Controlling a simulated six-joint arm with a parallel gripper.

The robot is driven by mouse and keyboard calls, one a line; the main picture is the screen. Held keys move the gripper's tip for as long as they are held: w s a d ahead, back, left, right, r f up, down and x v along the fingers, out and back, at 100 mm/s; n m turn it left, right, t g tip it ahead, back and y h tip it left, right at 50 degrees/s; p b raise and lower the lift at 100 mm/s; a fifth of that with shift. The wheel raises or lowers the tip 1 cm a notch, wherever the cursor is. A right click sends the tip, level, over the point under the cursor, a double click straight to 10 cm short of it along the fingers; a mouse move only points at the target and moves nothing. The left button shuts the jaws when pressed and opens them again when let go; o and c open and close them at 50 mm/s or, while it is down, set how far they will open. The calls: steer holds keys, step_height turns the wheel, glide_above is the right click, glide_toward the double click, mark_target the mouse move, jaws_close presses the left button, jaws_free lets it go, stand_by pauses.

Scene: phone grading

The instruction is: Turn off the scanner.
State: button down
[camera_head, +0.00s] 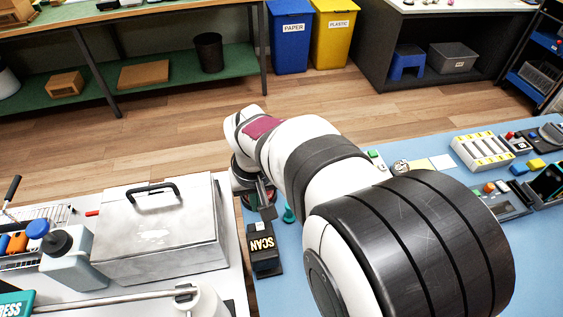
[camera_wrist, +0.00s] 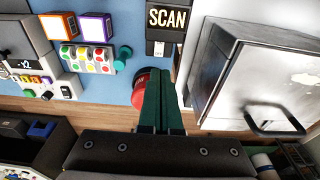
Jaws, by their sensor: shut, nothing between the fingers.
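The scanner (camera_head: 264,262) is a small dark block with a "SCAN" sign, at the left edge of the blue mat beside the metal box. In the head view, my gripper (camera_head: 266,208) is small and partly hidden, just behind the scanner. I cannot tell the state of the scanner's switch.
A metal box (camera_head: 160,230) with a black handle stands left of the scanner. A red round object (camera_wrist: 139,92) is partly behind my fingers. A teal knob-like piece (camera_wrist: 123,54) stands nearby. My arm hides much of the blue mat (camera_head: 284,290). Several devices lie at the right.

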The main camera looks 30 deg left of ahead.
mark_target(259, 225)
steer(key=f, duration=0.4)
steer(key=w+a+f, duration=0.1)
steer(key=f, duration=0.3)
steer(key=w+a+f, duration=0.1)
steer(key=f, duration=0.3)
steer(key=shift+w+a+f, duration=0.1)
steer(key=shift+w+f, duration=0.1)
steer(key=shift+f, duration=0.7)
steer(key=shift+w, duration=0.1)
steer(key=shift+a+f, duration=0.15)
